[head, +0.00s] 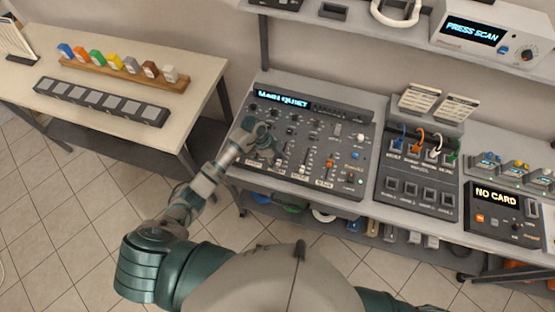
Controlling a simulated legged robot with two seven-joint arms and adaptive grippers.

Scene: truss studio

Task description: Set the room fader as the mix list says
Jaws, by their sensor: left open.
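The mixing console (345,150) lies on the middle bench, with knobs on top and several fader slots lower down. Its display (283,99) seems to read "MAIN QUIET". An orange-capped fader (329,164) stands right of the middle; the small labels are too blurred to tell which fader is the room one. My left gripper (268,147) is open over the left part of the console, hiding some controls there. I cannot tell whether it touches a fader. Two printed cards (419,98) stand behind the patch panel; their text is unreadable. My right gripper is out of view.
A patch panel (418,190) with coloured plugs sits right of the console. Further right is a unit reading "NO CARD" (496,197). A shelf above holds a "PRESS SCAN" device (490,36). The left table (190,75) carries a rack of coloured blocks (125,73).

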